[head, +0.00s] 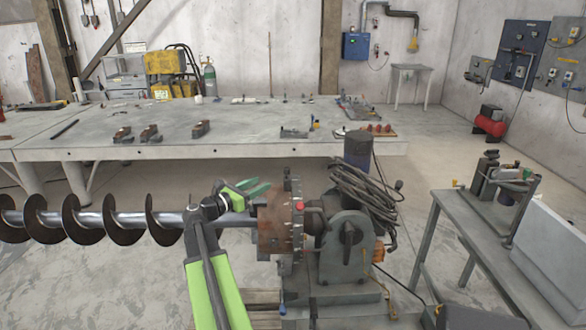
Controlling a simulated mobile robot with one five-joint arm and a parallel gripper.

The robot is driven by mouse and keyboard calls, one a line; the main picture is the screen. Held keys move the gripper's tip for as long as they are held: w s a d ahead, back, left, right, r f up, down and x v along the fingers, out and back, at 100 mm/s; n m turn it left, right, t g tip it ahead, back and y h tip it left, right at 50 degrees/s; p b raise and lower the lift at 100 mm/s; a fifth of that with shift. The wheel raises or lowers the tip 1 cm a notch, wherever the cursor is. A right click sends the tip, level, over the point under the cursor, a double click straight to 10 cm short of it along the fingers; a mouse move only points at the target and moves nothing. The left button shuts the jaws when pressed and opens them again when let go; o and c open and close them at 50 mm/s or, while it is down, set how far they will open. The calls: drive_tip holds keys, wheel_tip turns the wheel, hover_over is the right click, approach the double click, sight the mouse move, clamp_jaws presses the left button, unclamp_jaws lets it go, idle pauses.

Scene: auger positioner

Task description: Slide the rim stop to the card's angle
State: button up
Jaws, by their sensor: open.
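A steel auger (130,218) with dark spiral flights runs left from the chuck. A pale graduated rim (297,235) edges the chuck's right side. A small red piece (299,206) on this rim looks like the rim stop. My gripper (262,189) is open, with green fingers, above the auger shaft and left of the red piece, apart from it. I cannot make out an angle card or any readable angle.
Coiled black cable (365,190) hangs over the positioner's top right. A grey side bench (480,225) with a vise-like fixture stands at right. A long work table (230,130) with several metal parts crosses behind. Concrete floor lies open between table and side bench.

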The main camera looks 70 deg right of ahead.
sight(287, 178)
drive_tip(key=x, duration=1.7)
drive_tip(key=shift+w+d, duration=0.1)
drive_tip(key=shift+d, duration=0.05)
clamp_jaws()
idle(0.6)
